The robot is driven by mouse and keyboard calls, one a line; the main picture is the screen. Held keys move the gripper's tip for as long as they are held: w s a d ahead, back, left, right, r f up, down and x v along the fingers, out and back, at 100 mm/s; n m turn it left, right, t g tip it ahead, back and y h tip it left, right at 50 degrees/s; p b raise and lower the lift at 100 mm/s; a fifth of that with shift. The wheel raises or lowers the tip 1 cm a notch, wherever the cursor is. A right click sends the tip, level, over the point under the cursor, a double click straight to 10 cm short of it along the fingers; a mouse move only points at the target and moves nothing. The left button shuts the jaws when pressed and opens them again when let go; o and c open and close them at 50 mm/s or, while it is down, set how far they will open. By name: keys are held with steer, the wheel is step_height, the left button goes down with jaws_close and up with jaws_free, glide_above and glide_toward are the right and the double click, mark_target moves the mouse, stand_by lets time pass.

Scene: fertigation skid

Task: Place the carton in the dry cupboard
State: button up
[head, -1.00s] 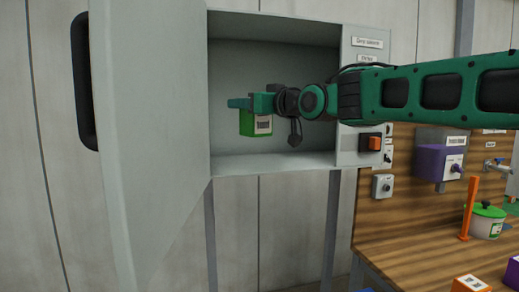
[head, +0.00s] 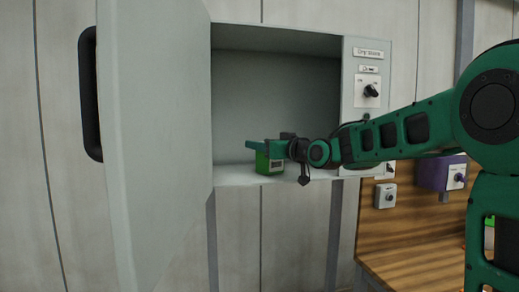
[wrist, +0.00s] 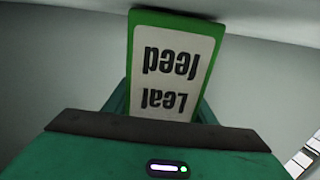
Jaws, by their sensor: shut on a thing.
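The green carton (head: 270,162) is held by my gripper (head: 268,146) at the open front of the dry cupboard (head: 276,100). The carton is upright, with its base at or just above the cupboard floor (head: 235,176); I cannot tell whether it touches. In the wrist view the carton (wrist: 172,65) shows a white label reading "Leaf feed", upside down in the picture. My gripper is shut on the carton; the fingers are mostly hidden behind it in the wrist view. The cupboard is labelled "Dry store" and looks otherwise empty.
The cupboard door (head: 155,140) stands open at left with a black handle (head: 90,95). A panel with a black knob (head: 371,91) flanks the opening at right. A purple box (head: 440,172) is on the wooden backboard above a wooden bench (head: 415,265).

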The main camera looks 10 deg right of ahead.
steer(key=shift+f, duration=0.1)
steer(key=o, duration=1.3)
steer(key=shift+s, duration=0.1)
steer(key=v, duration=1.1)
steer(key=shift+s+d, duration=0.1)
steer(key=shift+s, duration=0.3)
